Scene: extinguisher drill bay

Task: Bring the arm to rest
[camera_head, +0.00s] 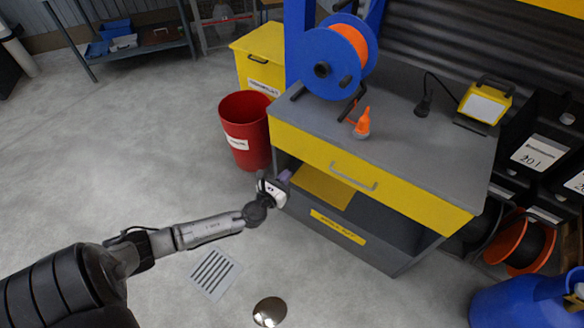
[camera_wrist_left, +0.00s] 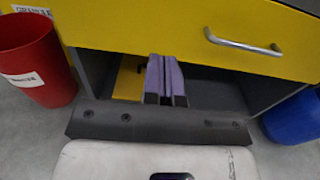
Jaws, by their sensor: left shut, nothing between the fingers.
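My left arm reaches in from the left in the head view. Its gripper (camera_head: 284,177) is in front of the left end of the yellow-fronted bench, below the drawer. In the left wrist view the two purple-padded fingers (camera_wrist_left: 164,78) are together with nothing between them. They point at the open space under the yellow drawer (camera_wrist_left: 120,28). I cannot tell whether the fingertips touch the bench. My right gripper is not in either view.
A red bin (camera_head: 246,130) stands left of the bench. A blue container (camera_head: 520,302) is at lower right. Open floor lies left.

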